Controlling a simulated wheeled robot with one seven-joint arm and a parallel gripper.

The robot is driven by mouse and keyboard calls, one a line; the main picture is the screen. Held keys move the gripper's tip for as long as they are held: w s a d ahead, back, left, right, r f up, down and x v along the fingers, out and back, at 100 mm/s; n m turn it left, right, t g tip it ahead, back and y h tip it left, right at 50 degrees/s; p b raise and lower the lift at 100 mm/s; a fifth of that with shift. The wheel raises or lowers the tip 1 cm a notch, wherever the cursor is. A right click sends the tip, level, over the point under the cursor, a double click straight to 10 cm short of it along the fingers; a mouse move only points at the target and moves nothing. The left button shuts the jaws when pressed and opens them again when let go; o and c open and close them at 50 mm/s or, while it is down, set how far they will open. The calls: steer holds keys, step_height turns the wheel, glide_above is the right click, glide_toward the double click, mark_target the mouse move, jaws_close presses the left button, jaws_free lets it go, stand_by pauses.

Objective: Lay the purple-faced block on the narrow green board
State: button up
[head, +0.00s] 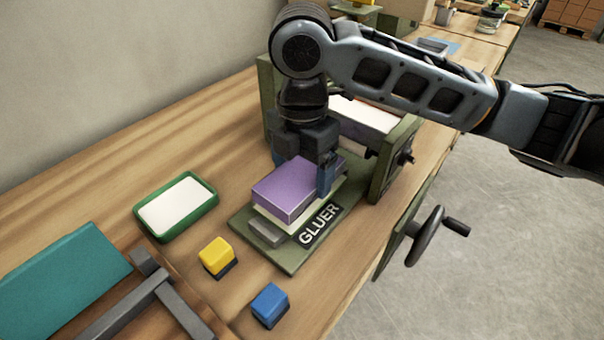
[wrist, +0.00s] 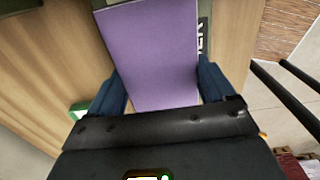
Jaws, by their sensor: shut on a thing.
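The purple-faced block (head: 293,192) is between the blue fingers of my gripper (head: 302,174), purple face up, over the olive-green board (head: 292,264) marked GLUER. In the wrist view its purple face (wrist: 150,50) fills the space between the two fingers (wrist: 165,95). A pale layer shows under the purple part. I cannot tell whether the block touches what is below it. The far finger is partly hidden in the head view.
A grey piece (head: 266,233) lies at the board's front end. A green-rimmed tray (head: 146,225), a yellow block (head: 217,254) and a blue block (head: 270,303) stand nearby. A green frame (head: 393,165) rises behind the board. A crank wheel (head: 427,235) hangs off the table's right edge.

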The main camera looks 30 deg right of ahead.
mark_target(303, 172)
steer(key=shift+f, duration=0.8)
steer(key=o, duration=1)
steer(key=shift+f, duration=0.15)
steer(key=shift+o, duration=0.2)
step_height(303, 172, up, 12)
steer(key=shift+r, duration=0.2)
